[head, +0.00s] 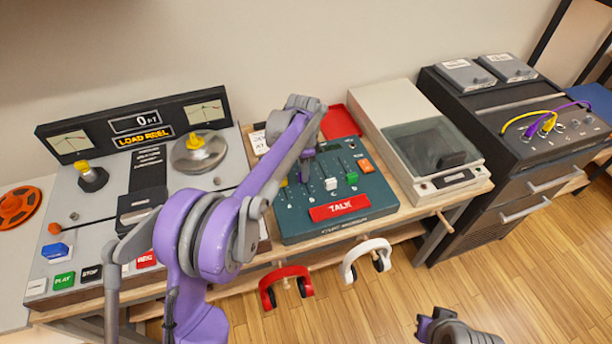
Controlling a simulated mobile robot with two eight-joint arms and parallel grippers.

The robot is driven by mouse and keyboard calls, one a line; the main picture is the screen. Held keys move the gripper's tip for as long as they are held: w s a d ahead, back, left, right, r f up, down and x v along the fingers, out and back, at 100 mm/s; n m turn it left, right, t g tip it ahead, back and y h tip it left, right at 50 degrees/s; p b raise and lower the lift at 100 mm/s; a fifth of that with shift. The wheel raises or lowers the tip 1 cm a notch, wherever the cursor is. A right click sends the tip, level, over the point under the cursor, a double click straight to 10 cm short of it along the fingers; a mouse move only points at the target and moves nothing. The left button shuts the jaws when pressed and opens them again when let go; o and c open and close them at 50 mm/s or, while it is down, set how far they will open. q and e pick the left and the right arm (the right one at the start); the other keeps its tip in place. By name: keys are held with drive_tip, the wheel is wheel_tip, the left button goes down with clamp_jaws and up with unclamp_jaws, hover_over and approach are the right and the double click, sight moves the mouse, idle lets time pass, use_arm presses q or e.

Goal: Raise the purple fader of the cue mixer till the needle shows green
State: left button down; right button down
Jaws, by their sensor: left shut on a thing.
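The cue mixer (378,192) is a teal sloped panel on the wooden bench, with a red TALK bar (340,208) along its front. A white fader cap (330,184) and a green fader cap (351,178) show in their slots; a little yellow (284,182) shows at the left. My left gripper (307,174) reaches down onto the fader area, shut, with the purple fader apparently between its fingers and hidden by them. My arm covers the mixer's upper left, and I see no mixer needle. My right gripper (429,324) is low at the bottom edge, away from the mixer; its jaws are unclear.
A tape machine (110,210) with two needle meters stands left of the mixer. A turntable (425,145) with a clear lid stands close on its right. Red headphones (286,284) and white headphones (366,256) hang below the bench edge.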

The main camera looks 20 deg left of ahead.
use_arm(q)
drive_tip(key=c, duration=0.8)
unclamp_jaws()
drive_tip(key=shift+o, duration=0.2)
drive_tip(key=shift+r, duration=0.1)
wheel_tip(320, 180, up, 11)
drive_tip(key=p, duration=0.1)
drive_tip(key=shift+f, duration=0.2)
